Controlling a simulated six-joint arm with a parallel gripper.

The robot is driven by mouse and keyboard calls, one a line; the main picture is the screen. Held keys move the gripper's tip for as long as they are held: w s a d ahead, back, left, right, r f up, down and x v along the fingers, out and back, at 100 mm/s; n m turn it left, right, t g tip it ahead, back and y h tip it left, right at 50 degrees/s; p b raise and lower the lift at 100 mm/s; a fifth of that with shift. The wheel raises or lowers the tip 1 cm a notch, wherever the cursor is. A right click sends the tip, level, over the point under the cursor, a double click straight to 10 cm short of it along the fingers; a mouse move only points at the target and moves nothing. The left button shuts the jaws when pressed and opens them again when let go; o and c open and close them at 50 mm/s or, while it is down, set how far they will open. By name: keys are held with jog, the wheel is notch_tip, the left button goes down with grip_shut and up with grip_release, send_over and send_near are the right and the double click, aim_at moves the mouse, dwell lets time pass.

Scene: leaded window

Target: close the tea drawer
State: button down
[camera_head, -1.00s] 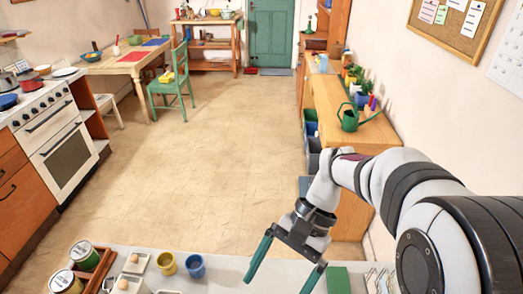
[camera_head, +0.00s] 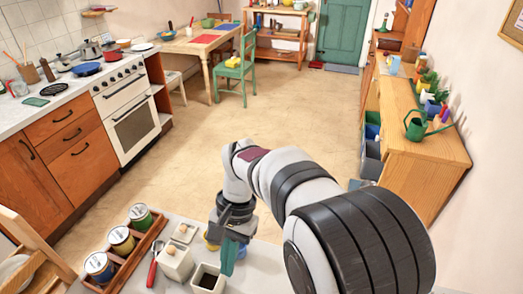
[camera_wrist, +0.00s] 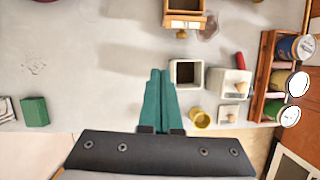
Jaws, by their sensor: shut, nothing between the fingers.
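A small wooden drawer (camera_wrist: 185,20) with a round knob on its front shows at the top edge of the wrist view, partly cut off; it looks like the tea drawer and seems pulled out, but how far I cannot tell. It is not in the head view. My gripper (camera_wrist: 160,72) has its green fingers together and empty, pointing towards the counter. The drawer lies beyond the fingertips, a clear gap away. In the head view my gripper (camera_head: 228,270) hangs over the counter beside the white canisters.
An open white canister (camera_wrist: 186,72) stands just right of the fingers, with a lidded canister (camera_wrist: 235,83) beside it. A yellow cup (camera_wrist: 200,118) and a wooden rack (camera_wrist: 266,80) of tins are nearby. A green box (camera_wrist: 34,112) lies left; the counter between is mostly clear.

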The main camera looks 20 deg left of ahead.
jog(key=shift+n+g+h, duration=0.3)
jog(key=shift+n, duration=0.1)
jog(key=s+a+f, duration=0.1)
jog(key=a+f, duration=0.1)
jog(key=f, duration=0.2)
jog(key=s+a+f, duration=0.1)
jog(key=s+f, duration=0.1)
jog(key=f, duration=0.3)
jog(key=s+a+f, duration=0.2)
jog(key=f, duration=0.2)
jog(key=shift+a+f, duration=0.2)
jog(key=shift+a, duration=0.1)
jog(key=s, duration=1)
jog(key=shift+s, duration=0.15)
jog(key=v, duration=1)
jog(key=shift+w, duration=0.25)
jog(key=w+d+r+m+t+y, duration=0.15)
jog(key=d+r, duration=0.35)
jog(key=d, duration=0.5)
jog(key=w+d+r+m+t+y, duration=0.1)
jog(key=w+d+r+m, duration=0.2)
jog(key=d, duration=0.6)
jog(key=s+d+m+t, duration=0.1)
jog(key=s+d, duration=0.4)
jog(key=d, duration=0.4)
jog(key=shift+s+d+r+t+h, duration=0.35)
jog(key=shift+s+r, duration=0.05)
